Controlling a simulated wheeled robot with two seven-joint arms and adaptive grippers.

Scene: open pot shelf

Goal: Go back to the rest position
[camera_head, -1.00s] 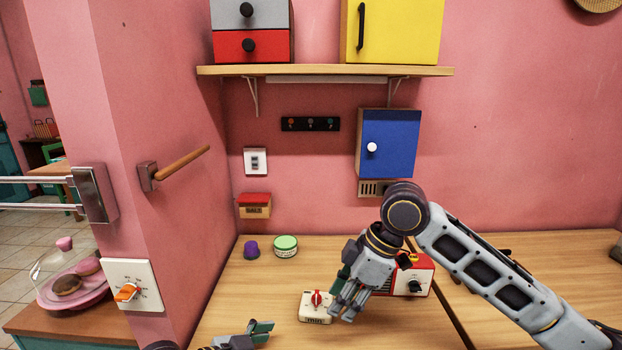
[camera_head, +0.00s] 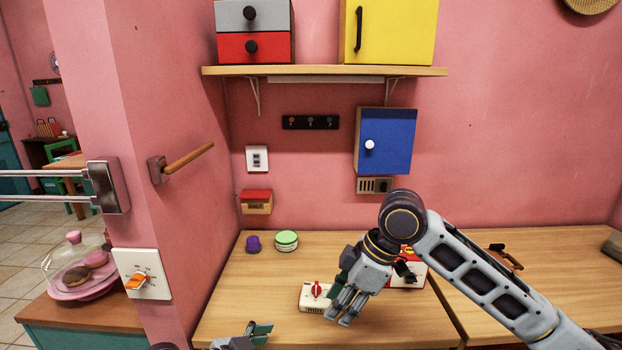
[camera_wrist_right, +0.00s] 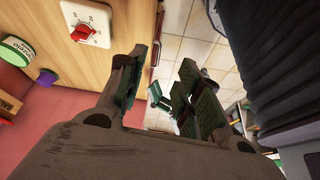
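My right gripper (camera_head: 343,302) hangs over the wooden table (camera_head: 245,290) in the head view, just right of a white timer (camera_head: 313,298) with a red knob. In the right wrist view its fingers (camera_wrist_right: 155,88) stand apart with nothing between them. My left gripper (camera_head: 258,334) shows only partly at the bottom edge of the head view, with green finger pads; its opening is unclear. The timer also shows in the right wrist view (camera_wrist_right: 92,18), to the left of the fingers.
A red box with a dial (camera_head: 408,275) stands behind my right gripper, partly hidden. A purple cup (camera_head: 253,244) and a green-lidded jar (camera_head: 286,243) stand at the back left. A wooden peg (camera_head: 188,158) juts from the left wall. The shelf (camera_head: 320,71) is above.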

